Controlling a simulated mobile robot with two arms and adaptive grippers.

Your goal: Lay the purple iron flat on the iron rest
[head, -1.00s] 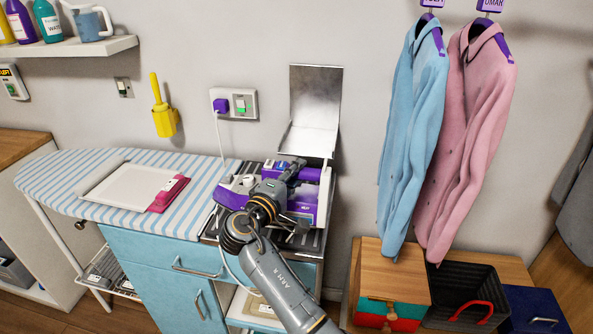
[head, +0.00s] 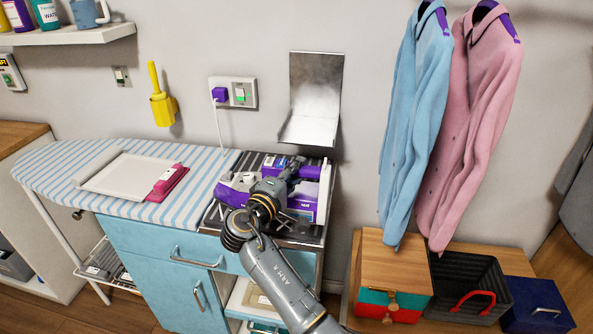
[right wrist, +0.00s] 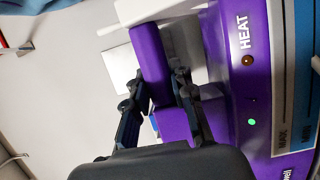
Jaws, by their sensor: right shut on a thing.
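The purple iron (head: 306,201), with white parts, is at the slatted metal iron rest (head: 229,215) at the right end of the ironing board. It looks roughly level; I cannot tell whether its whole sole touches the rest. My right gripper (head: 290,172) is shut on its purple handle. In the right wrist view, the fingers (right wrist: 160,95) stand on both sides of the handle, with the iron's body (right wrist: 235,100), marked HEAT, to the right. A green light shows on it. My arm hides the iron's middle in the head view. My left gripper is not in view.
A metal plate (head: 315,95) stands against the wall behind the rest. A white cord runs down from the purple plug (head: 219,94). A white tray (head: 127,176) and a pink object (head: 168,183) lie on the striped board (head: 215,190). Shirts (head: 415,120) hang at right.

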